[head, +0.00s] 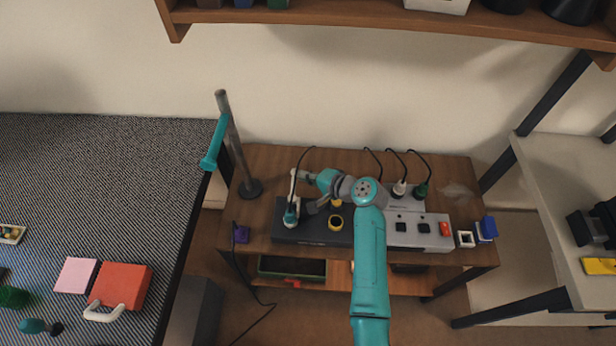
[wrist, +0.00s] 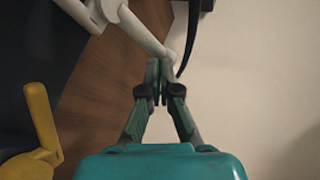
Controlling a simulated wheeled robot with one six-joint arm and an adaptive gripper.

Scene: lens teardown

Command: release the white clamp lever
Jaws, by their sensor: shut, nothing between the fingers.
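The white clamp lever (wrist: 143,30) runs diagonally across the top of the wrist view, its end beside my fingertips. In the head view the white lever (head: 293,186) stands at the left of the dark base on the bench, above a teal-and-white part (head: 291,214). My gripper (wrist: 157,72) is shut and empty, its fingertips together at the lever's end. I cannot tell whether they touch it. In the head view my gripper (head: 309,177) is small and points left toward the lever's upper end.
A yellow lever (wrist: 42,125) stands at the left of the wrist view. A black cable (wrist: 188,40) hangs just beyond my fingertips. In the head view a grey control box (head: 418,242) with switches is at the right, and a lamp post (head: 237,150) stands at the left.

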